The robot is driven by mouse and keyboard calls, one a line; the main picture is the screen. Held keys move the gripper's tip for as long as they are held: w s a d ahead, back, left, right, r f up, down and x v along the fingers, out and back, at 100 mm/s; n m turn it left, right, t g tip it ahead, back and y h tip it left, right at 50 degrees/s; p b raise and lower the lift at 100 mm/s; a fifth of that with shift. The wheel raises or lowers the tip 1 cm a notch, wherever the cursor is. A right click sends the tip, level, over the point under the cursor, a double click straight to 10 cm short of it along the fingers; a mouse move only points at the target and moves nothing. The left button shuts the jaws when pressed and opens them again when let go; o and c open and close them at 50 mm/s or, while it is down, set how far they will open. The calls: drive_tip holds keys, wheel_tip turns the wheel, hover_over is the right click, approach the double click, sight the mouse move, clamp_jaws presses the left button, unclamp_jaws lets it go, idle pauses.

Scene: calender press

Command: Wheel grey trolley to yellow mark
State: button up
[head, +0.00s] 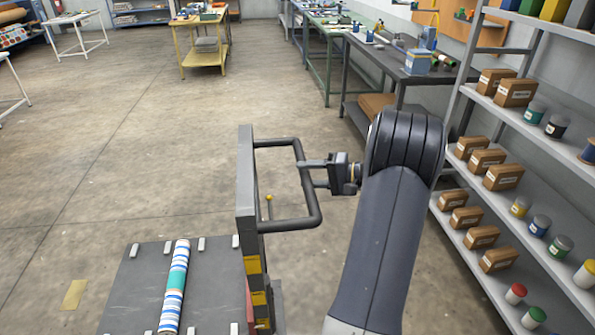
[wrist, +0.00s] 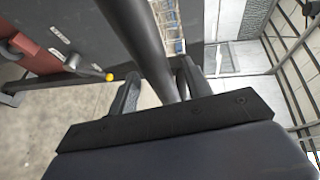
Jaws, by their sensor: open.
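The grey trolley (head: 215,276) stands at the lower left of centre in the head view, with a striped roll (head: 174,288) lying on its deck. A dark U-shaped handle (head: 309,186) sticks out from its upright toward my arm. My gripper (head: 307,173) is open at the handle's outer bar. In the wrist view the handle bar (wrist: 139,40) runs between the two open fingers (wrist: 160,88); I cannot tell whether they touch it. A yellow mark (head: 74,294) lies on the floor left of the trolley.
A shelf rack (head: 470,100) with boxes and cans stands close on the right. A dark workbench (head: 395,62) and a green one (head: 318,30) line the back right. A yellow table (head: 203,33) stands far back. The floor at left and centre is clear.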

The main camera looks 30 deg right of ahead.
drive_tip(key=shift+x, duration=1.6)
clamp_jaws()
